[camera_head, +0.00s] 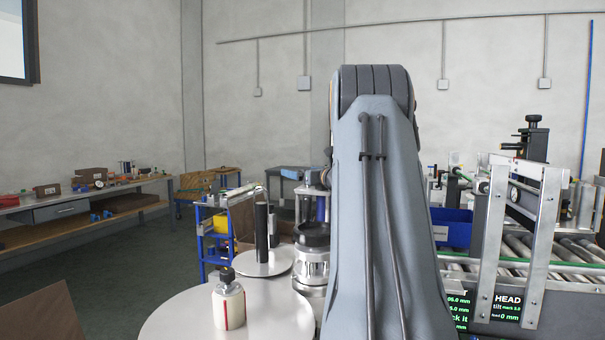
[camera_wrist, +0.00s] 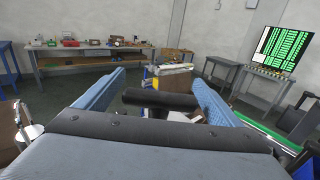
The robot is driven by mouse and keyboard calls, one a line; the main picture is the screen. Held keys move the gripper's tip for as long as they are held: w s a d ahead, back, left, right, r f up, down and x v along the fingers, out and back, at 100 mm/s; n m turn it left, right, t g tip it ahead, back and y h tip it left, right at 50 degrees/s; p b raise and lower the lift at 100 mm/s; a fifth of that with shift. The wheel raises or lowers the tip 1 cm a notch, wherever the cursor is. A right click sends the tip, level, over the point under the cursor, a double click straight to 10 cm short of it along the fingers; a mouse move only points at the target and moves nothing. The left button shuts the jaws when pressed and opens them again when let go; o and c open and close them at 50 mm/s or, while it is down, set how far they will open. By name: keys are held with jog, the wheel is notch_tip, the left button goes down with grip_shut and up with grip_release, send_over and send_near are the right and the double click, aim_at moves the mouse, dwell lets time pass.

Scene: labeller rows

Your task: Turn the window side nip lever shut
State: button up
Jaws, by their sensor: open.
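No part can be clearly made out as the window side nip lever. In the head view a black upright roller (camera_head: 262,232) stands on a small round plate (camera_head: 280,268), left of my arm. In the wrist view a dark cylinder (camera_wrist: 160,99) lies crosswise between the blue fingers of my gripper (camera_wrist: 158,80). The fingers are wide apart, and I cannot tell whether they touch the cylinder. My raised arm hides the middle of the machine and my gripper in the head view.
A white bottle (camera_head: 229,303) stands on a large round table (camera_head: 180,318) in front. A roller conveyor (camera_head: 560,250) with a metal frame is at the right. A blue bin (camera_head: 452,228) sits beside my arm. The floor (camera_head: 130,262) at left is clear.

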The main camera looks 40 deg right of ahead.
jog(key=b+v, duration=0.2)
jog(key=v, duration=0.5)
jog(key=shift+s+a, duration=0.1)
jog(key=shift+s, duration=0.2)
